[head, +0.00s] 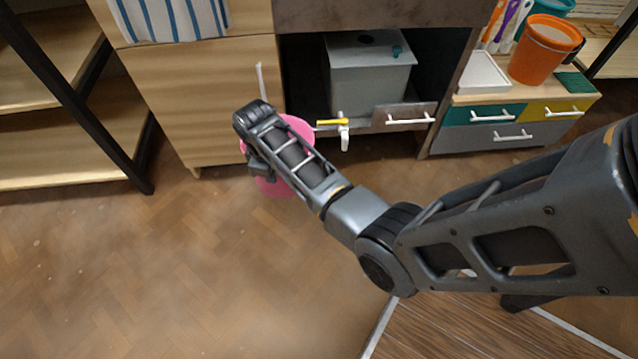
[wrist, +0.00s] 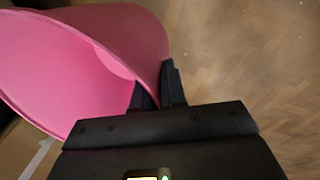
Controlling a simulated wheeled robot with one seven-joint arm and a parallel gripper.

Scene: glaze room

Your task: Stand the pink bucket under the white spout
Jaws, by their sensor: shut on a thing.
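The pink bucket (head: 300,127) is partly hidden behind my arm in the head view, in front of the wooden cabinet. It fills the upper left of the wrist view (wrist: 110,30), with its open mouth showing. My gripper (wrist: 158,90) is shut on the bucket's wall at the rim, one finger inside and one outside. The white spout (head: 344,138) hangs at the cabinet front, to the right of the bucket and apart from it. A yellow lever (head: 331,122) sits beside the spout. I cannot tell whether the bucket touches the floor.
A grey box (head: 370,75) stands in the open cabinet bay behind the spout. A drawer with a white handle (head: 410,119) lies right of the spout. An orange bucket (head: 545,50) stands on the right-hand drawer unit. A black-framed shelf is at left. The floor in front is clear.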

